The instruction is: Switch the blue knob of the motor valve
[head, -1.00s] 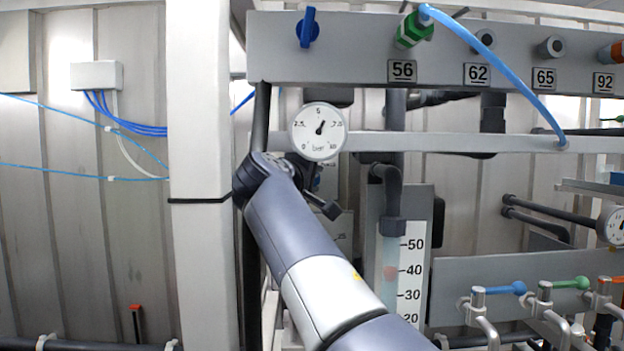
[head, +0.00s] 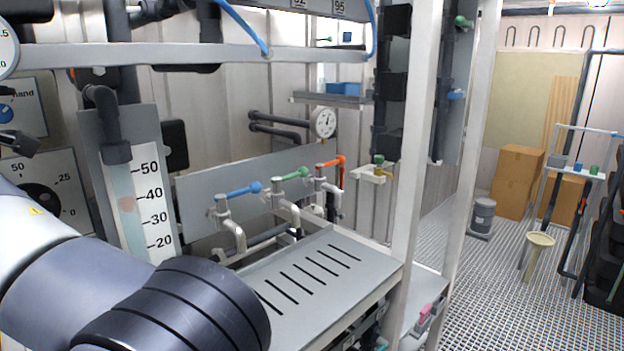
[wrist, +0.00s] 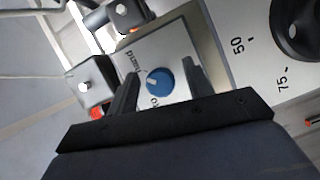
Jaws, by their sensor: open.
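The blue knob (wrist: 157,82) shows in the wrist view on a pale panel (wrist: 177,50) with printed lettering. It is round, with a pale mark on its face. My gripper (wrist: 160,65) is open, with one dark finger on each side of the knob in the picture. I cannot tell whether either finger touches it. In the head view the blue knob (head: 6,113) shows at the far left edge, on a panel (head: 28,92) lettered "hand".
A large black dial (wrist: 297,25) sits right of the knob in the wrist view. A grey box (wrist: 91,82) and a red part (wrist: 97,113) are at left. In the head view, blue (head: 245,189), green (head: 291,174) and orange (head: 331,161) valve handles stand above a slotted shelf (head: 345,285).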

